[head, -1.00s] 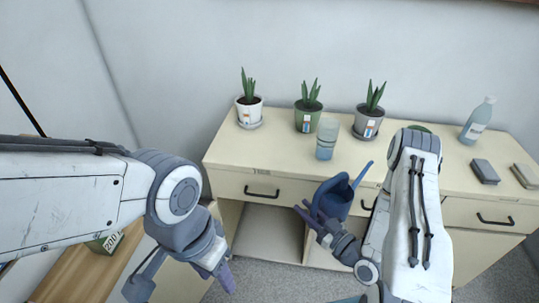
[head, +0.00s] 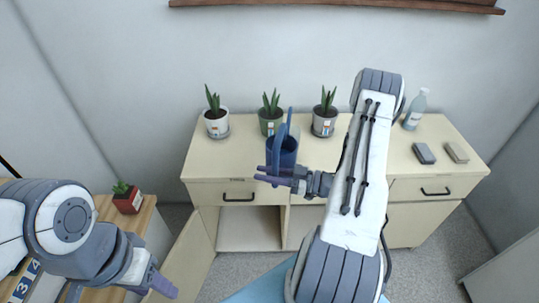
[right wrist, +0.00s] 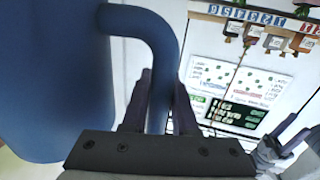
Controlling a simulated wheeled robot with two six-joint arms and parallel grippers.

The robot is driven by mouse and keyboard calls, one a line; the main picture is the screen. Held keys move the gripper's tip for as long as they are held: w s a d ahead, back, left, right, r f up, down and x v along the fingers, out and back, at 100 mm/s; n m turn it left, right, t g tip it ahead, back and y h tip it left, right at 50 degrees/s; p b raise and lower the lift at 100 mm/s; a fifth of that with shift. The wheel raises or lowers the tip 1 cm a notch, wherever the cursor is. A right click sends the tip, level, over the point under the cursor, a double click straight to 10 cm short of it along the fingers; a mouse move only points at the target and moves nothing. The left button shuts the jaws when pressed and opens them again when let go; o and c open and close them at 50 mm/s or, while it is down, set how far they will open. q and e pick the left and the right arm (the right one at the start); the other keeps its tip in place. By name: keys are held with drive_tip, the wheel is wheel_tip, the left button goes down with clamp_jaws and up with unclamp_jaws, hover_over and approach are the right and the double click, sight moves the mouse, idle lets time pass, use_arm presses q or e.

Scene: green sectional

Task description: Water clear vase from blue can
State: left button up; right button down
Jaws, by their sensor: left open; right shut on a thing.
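The blue can (head: 288,155) is in the middle of the head view, in front of the cream cabinet (head: 240,160), with its spout pointing up and toward the back. My right gripper (head: 272,175) is shut on the can's handle; in the right wrist view the curved blue handle (right wrist: 165,40) runs between the two fingers (right wrist: 162,90). The can's body (right wrist: 55,80) fills the left of that view. My left gripper (head: 155,284) is open and empty at the lower left, away from the cabinet.
Potted plants stand along the back: white pot (head: 217,124), green pot (head: 270,122), grey pot (head: 323,122). A red-potted plant (head: 127,200) stands on a wooden surface at left.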

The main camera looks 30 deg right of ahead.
use_arm(q)
drive_tip(key=shift+f+b, duration=0.3)
drive_tip(key=shift+b, duration=0.4)
use_arm(e)
drive_tip(key=shift+s+d+f+m, duration=0.25)
drive_tip(key=shift+s+f+m, duration=0.1)
drive_tip(key=shift+f, duration=0.15)
drive_tip(key=shift+s+d+f+m, duration=0.2)
drive_tip(key=shift+f+m, duration=0.15)
drive_tip(key=shift+f, duration=0.15)
use_arm(q)
drive_tip(key=shift+r, duration=0.2)
use_arm(e)
drive_tip(key=shift+r, duration=0.2)
use_arm(q)
drive_tip(key=shift+r+p, duration=0.7)
drive_tip(key=shift+p, duration=0.2)
use_arm(e)
drive_tip(key=shift+r+m, duration=0.3)
drive_tip(key=shift+r, duration=0.45)
use_arm(q)
drive_tip(key=shift+r, duration=0.2)
use_arm(e)
drive_tip(key=shift+r, duration=0.2)
